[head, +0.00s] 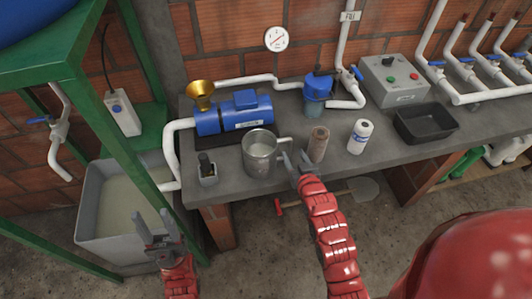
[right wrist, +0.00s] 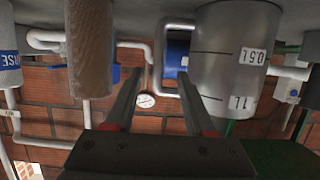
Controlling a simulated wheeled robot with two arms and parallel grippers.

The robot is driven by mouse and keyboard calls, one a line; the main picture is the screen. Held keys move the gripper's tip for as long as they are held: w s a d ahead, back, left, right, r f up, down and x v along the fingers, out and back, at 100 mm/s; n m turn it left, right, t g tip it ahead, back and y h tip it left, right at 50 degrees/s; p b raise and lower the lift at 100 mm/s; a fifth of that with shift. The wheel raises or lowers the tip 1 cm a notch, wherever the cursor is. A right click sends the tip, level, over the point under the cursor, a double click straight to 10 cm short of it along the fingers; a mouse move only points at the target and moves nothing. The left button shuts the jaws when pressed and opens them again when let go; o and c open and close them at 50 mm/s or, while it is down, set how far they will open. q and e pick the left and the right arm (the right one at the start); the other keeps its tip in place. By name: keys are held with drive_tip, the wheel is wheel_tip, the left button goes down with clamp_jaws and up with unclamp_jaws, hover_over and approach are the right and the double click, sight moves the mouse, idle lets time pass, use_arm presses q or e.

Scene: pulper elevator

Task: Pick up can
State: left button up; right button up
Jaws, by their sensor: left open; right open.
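A grey metal measuring can (head: 259,155) with a side handle stands upright near the front edge of the workbench. It also shows in the right wrist view (right wrist: 232,60), upside down, with volume marks. A brown cylinder (head: 318,146) and a white cylinder with a blue label (head: 360,137) stand to its right. My right gripper (head: 296,161) is open and empty at the bench's front edge, beside the can's handle and left of the brown cylinder. In the right wrist view its fingers (right wrist: 165,105) hold nothing between them. My left gripper (head: 156,230) is open and empty, in front of the grey tub.
A grey tub (head: 90,205) stands left, behind a green frame post (head: 122,135). A shovel (head: 362,188) lies below.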

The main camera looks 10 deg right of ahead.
sight(290, 149)
drive_tip(key=shift+w+f, duration=0.2)
drive_tip(key=shift+w, duration=0.2)
drive_tip(key=shift+w+p, duration=0.25)
drive_tip(key=shift+p, duration=0.15)
drive_tip(key=p+x, duration=0.2)
drive_tip(key=x, duration=0.1)
drive_tip(key=shift+w+f, duration=0.1)
drive_tip(key=shift+w, duration=0.2)
drive_tip(key=shift+w+f, duration=0.25)
drive_tip(key=shift+w, duration=0.15)
drive_tip(key=shift+c, duration=0.3)
clamp_jaws()
drive_tip(key=shift+r, duration=0.1)
